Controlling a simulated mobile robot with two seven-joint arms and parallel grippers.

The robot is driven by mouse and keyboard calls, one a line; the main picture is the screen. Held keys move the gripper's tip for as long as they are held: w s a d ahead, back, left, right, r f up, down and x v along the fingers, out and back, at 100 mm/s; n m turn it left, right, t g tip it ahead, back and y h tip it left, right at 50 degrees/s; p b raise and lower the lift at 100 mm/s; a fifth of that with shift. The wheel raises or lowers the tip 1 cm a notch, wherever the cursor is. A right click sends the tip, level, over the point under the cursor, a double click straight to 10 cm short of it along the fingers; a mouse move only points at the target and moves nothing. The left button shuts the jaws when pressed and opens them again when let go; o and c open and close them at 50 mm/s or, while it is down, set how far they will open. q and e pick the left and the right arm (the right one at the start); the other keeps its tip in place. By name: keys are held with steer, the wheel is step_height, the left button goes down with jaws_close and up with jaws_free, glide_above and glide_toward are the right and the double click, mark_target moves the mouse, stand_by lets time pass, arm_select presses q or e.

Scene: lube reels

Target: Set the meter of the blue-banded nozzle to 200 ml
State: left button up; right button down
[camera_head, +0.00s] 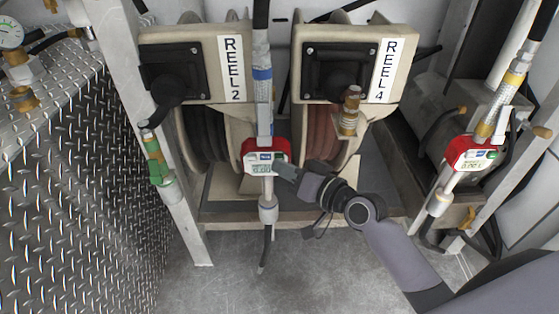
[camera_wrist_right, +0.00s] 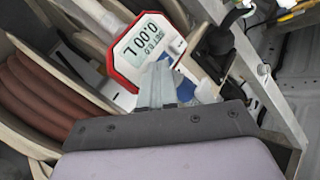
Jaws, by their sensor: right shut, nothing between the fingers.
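The blue-banded nozzle (camera_head: 263,105) hangs upright in front of Reel 2 and Reel 4, its blue band (camera_head: 262,73) above the meter. Its red-edged meter (camera_head: 264,157) has a white face and a grey display. In the right wrist view the meter (camera_wrist_right: 118,77) appears turned over, and its display (camera_wrist_right: 150,38) seems to show zeros with an L. My right gripper (camera_head: 283,170) is shut and empty, with its tips at the meter's lower right; I cannot tell whether they touch. In the wrist view the fingers (camera_wrist_right: 158,84) partly cover blue parts of the meter face.
Another red-edged meter (camera_head: 471,154) hangs on a yellow-banded nozzle at the right. A green-banded nozzle (camera_head: 159,168) hangs at the left near a diamond-plate box (camera_head: 80,170). Reel 2 (camera_head: 205,130) and Reel 4 (camera_head: 322,130) stand behind. The floor in front is clear.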

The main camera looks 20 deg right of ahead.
steer(key=shift+w, duration=0.1)
stand_by(0.4)
steer(key=shift+s+a+p, duration=0.25)
steer(key=shift+s+p, duration=0.3)
steer(key=shift+s, duration=0.55)
steer(key=shift+w, duration=0.1)
steer(key=shift+w+d, duration=0.15)
steer(key=shift+w, duration=0.25)
